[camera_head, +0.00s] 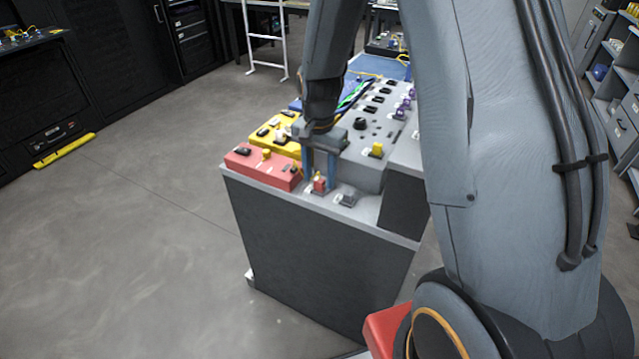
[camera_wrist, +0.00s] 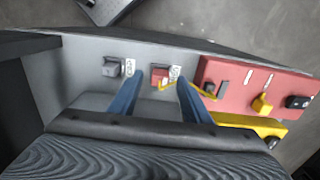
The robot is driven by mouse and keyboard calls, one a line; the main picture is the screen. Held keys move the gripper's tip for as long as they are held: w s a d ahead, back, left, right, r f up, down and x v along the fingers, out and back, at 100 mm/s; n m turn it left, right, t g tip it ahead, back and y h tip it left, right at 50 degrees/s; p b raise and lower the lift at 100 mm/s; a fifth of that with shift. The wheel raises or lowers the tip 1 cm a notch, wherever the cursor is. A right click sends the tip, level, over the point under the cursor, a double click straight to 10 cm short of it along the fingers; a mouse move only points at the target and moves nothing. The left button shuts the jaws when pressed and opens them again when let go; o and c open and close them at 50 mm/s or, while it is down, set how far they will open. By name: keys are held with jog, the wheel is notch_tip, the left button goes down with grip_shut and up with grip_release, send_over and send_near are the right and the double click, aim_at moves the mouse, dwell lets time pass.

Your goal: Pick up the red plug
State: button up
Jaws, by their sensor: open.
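The red plug (camera_head: 319,184) stands on the grey top of the bench near its front edge, just right of the red box. In the wrist view the red plug (camera_wrist: 160,80) shows between the two blue fingers. My gripper (camera_head: 319,172) points down over the plug with its fingers apart, one on each side. In the wrist view my gripper (camera_wrist: 158,88) is open, and I cannot tell whether either finger touches the plug. A small label lies beside the plug.
A grey plug (camera_head: 348,197) stands to the right of the red one. The red box (camera_head: 262,168) is close on the left, with a yellow box (camera_head: 283,131) behind it. A grey panel with several black switches (camera_head: 361,124) stands behind. Open floor lies left.

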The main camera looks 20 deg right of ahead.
aim_at(319, 180)
jog(key=shift+f, duration=0.3)
jog(key=shift+c, duration=0.5)
grip_shut()
jog(key=shift+r, duration=0.1)
notch_tip(319, 180, up, 10)
jog(key=b, duration=0.2)
